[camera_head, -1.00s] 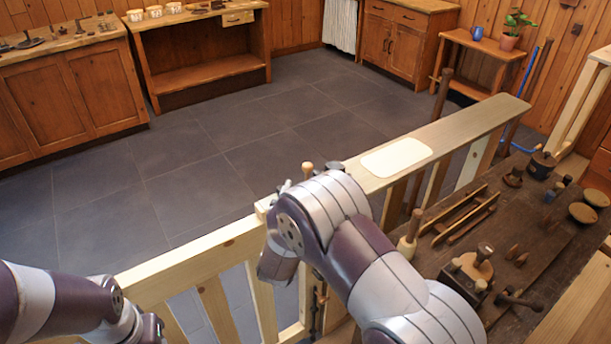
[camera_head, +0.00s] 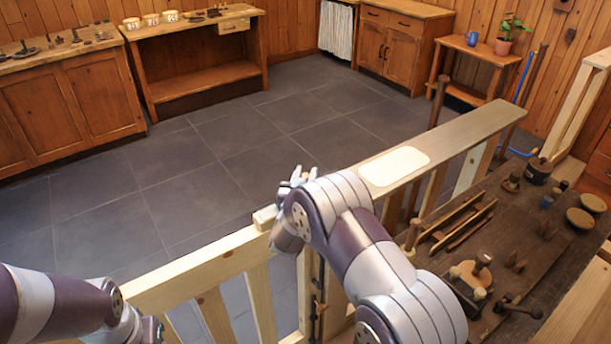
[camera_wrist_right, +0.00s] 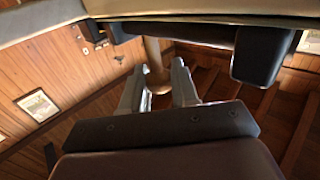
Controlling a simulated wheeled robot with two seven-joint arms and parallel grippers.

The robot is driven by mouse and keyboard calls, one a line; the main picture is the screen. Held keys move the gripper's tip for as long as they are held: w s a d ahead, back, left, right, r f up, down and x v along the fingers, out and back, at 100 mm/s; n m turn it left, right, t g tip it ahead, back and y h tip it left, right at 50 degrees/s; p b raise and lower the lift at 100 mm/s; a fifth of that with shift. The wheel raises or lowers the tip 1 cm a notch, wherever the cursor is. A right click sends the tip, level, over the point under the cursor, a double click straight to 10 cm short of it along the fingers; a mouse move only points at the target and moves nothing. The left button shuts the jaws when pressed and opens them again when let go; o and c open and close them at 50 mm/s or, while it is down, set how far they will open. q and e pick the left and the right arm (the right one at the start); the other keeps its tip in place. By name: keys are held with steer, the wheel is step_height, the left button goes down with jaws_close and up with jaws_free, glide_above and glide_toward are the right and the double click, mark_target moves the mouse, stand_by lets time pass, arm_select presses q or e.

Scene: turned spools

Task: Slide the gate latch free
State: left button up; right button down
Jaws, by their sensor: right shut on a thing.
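The pale wooden gate (camera_head: 207,262) with upright slats stands in the lower left of the head view. Dark metal fittings (camera_head: 318,296) run down its right end beside the post. My right gripper (camera_head: 297,176) is at the top of the gate's right end, partly hidden behind my own wrist. In the right wrist view its two fingers (camera_wrist_right: 157,90) close around a round wooden peg (camera_wrist_right: 155,52), apparently the latch handle. The rest of the latch is hidden. My left arm enters at the lower left, left of the gate; its fingers are not visible.
A wide rail with a white pad (camera_head: 395,166) runs right from the gate. A dark workbench (camera_head: 560,255) with several turned wooden parts and tools is at the right. Beyond the gate the grey tiled floor (camera_head: 190,165) is clear up to the cabinets.

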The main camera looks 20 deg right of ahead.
steer(key=a, duration=0.1)
steer(key=s+a, duration=0.1)
steer(key=a, duration=0.2)
steer(key=shift+s+a+r, duration=0.15)
steer(key=shift+s+a, duration=0.15)
steer(key=shift+d, duration=0.1)
steer(key=c, duration=1)
jaws_free()
steer(key=shift+a, duration=0.2)
steer(key=shift+s, duration=0.1)
